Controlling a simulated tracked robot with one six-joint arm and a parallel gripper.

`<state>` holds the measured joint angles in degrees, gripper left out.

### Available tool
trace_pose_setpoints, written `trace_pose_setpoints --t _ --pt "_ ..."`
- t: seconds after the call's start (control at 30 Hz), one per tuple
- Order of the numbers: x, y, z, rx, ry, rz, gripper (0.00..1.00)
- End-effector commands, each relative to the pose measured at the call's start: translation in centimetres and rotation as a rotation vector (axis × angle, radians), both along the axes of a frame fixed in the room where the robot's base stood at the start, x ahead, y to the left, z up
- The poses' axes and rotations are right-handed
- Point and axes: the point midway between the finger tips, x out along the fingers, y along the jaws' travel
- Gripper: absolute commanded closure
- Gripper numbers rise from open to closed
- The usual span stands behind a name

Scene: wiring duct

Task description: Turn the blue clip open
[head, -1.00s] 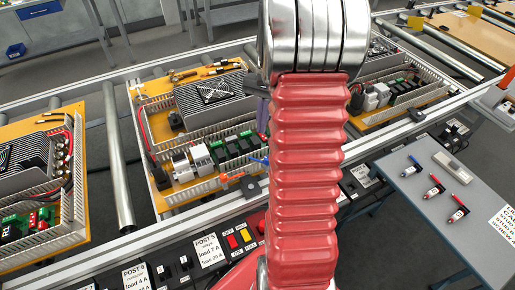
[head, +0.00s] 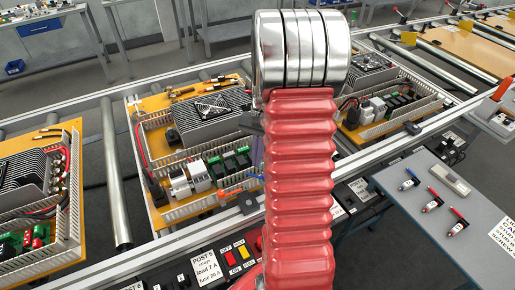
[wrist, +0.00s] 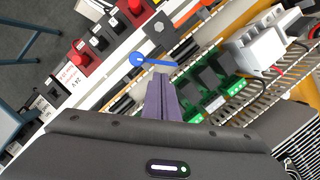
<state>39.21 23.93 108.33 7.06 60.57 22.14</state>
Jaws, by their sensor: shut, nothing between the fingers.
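The blue clip (wrist: 155,62) shows in the wrist view just beyond my fingertips. It has a round head at the left and a thin arm pointing right, lying across the duct edge. In the head view the blue clip (head: 256,177) is partly hidden by my red arm. My gripper (wrist: 161,78) has purple fingers, closed together and empty, with the tips close to the clip's arm. I cannot tell whether they touch it. In the head view my gripper (head: 257,158) is mostly hidden behind my arm.
An orange clip (wrist: 190,16) sits farther along the same duct. Green relay boards (wrist: 220,90) and a white terminal part (wrist: 262,45) are close on the right. Red and black switches (wrist: 90,40) line the rail at left. A grey table (head: 415,215) with pens stands at right.

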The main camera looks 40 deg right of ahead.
Motion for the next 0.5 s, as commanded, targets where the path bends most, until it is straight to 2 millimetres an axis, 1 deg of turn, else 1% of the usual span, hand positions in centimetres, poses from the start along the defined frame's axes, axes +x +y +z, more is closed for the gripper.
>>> trace_pose_setpoints --t 0.03,0.1,0.2,0.33,0.5 --pt "-0.1 0.2 -0.7 0.002 0.002 0.0 1.0" --pt "-0.2 0.4 -1.5 0.001 0.002 0.0 1.0" --pt "-0.3 0.6 -2.3 0.001 0.0 0.0 1.0" --pt "-0.3 0.6 -2.8 0.0 0.0 0.0 1.0" --pt "-0.3 0.6 -2.8 0.0 -0.001 0.0 1.0"
